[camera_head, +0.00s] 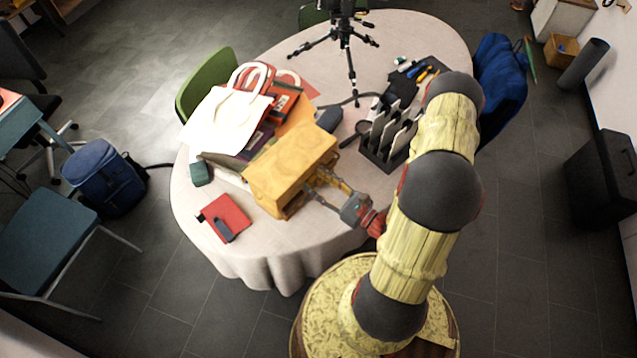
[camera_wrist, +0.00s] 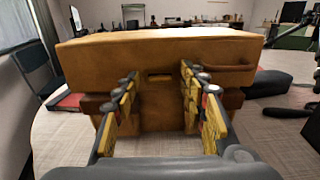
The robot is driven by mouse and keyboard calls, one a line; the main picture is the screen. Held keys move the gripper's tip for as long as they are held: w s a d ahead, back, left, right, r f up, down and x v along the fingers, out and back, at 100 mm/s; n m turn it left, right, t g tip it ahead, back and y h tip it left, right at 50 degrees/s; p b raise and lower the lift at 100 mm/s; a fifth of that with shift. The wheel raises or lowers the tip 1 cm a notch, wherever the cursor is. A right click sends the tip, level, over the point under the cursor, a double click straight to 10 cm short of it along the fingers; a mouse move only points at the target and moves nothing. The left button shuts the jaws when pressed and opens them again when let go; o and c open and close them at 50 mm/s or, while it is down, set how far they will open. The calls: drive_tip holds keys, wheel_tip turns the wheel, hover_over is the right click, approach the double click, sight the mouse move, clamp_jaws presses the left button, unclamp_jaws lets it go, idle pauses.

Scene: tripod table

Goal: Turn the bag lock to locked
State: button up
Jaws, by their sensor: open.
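A tan leather bag (camera_head: 288,162) lies on the round table, near its front edge. In the wrist view its front (camera_wrist: 100,58) fills the middle, with a curved handle at the right. A small slot-like fitting, seemingly the bag lock (camera_wrist: 160,76), shows at the centre, below the flap's upper part. Its turn position is too small to tell. My gripper (camera_head: 326,184) is at the bag's front side. In the wrist view my gripper (camera_wrist: 158,82) is open, with one finger on each side of the fitting and nothing between them. Contact with the bag cannot be told.
The round table (camera_head: 420,38) also holds papers and a tote (camera_head: 228,118) behind the bag, a dark file rack (camera_head: 386,138) to the right, and a red notebook (camera_head: 226,216) to the left. A tripod (camera_head: 345,45) stands at the back. A bare cloth strip lies in front.

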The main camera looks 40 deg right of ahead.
drive_tip(key=shift+c, duration=1.1)
drive_tip(key=c, duration=0.7)
clamp_jaws()
